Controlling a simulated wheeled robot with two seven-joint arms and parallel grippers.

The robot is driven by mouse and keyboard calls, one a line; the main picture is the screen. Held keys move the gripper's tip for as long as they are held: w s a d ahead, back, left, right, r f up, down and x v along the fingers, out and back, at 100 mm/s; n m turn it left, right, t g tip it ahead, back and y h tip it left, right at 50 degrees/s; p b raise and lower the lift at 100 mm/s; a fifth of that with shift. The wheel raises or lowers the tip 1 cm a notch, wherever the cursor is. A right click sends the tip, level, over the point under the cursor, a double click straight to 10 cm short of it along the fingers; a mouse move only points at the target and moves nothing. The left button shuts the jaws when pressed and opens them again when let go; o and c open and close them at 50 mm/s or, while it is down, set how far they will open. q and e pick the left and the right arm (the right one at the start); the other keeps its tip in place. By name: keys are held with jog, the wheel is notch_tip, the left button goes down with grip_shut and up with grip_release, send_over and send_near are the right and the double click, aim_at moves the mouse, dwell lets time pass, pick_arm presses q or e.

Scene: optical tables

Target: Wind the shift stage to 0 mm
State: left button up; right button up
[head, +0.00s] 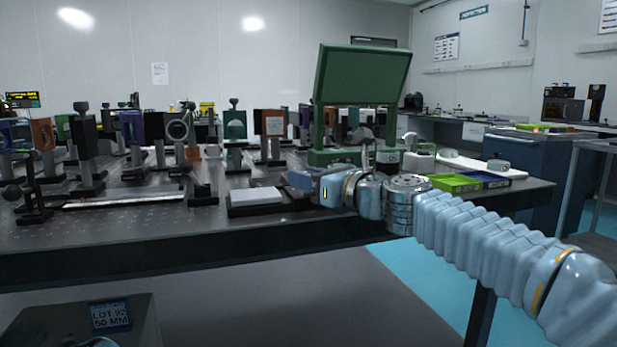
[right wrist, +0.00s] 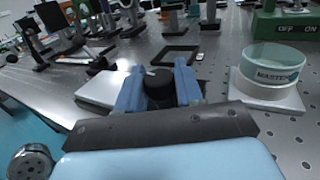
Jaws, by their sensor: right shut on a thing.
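My right gripper (head: 297,181) reaches in from the right over the front of the optical table. In the right wrist view its two blue fingers (right wrist: 160,88) are shut on a black round knob (right wrist: 158,76), one finger on each side. A pale flat plate (right wrist: 103,88) lies just left of the fingers; it also shows in the head view (head: 256,196), left of the gripper. I cannot tell for certain whether this plate belongs to the shift stage. No scale or reading is legible. My left gripper is out of view.
A round clear container marked MASTER (right wrist: 272,66) stands close right of the gripper. Optic mounts (head: 84,145) crowd the table's left. Green and blue trays (head: 455,182) lie right. A labelled dark box (head: 110,317) is lower left.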

jog(key=shift+w+d+r+n+g+y, duration=0.1)
jog(key=shift+n+g+y, duration=0.3)
jog(key=shift+g+y, duration=0.1)
jog(key=n+g+y+p, duration=0.1)
jog(key=g+p, duration=0.1)
jog(key=p, duration=0.1)
jog(key=n+g+y+p, duration=0.2)
jog(key=shift+r+n+g+p, duration=0.3)
jog(key=shift+r+p, duration=0.05)
jog(key=shift+p, duration=0.05)
jog(key=n+g+y+p, duration=0.1)
jog(key=n+g+p, duration=0.1)
jog(key=g+p, duration=0.1)
jog(key=n+g+p, duration=0.2)
jog(key=g+p, duration=0.2)
jog(key=p, duration=0.1)
jog(key=shift+f+y+p, duration=0.15)
jog(key=shift+y+p, duration=0.15)
jog(key=shift+y, duration=0.1)
jog(key=shift+f+n+g+p, duration=0.25)
jog(key=shift+n+g+p, duration=0.25)
jog(key=shift+n+g, duration=0.55)
jog(key=shift+f+n+g+h, duration=0.15)
jog(key=shift+n+g+h, duration=0.15)
jog(key=shift+n+g, duration=0.85)
jog(key=shift+s+g, duration=0.2)
jog(key=shift+g, duration=0.2)
jog(key=o, duration=0.9)
jog(key=shift+o, duration=0.2)
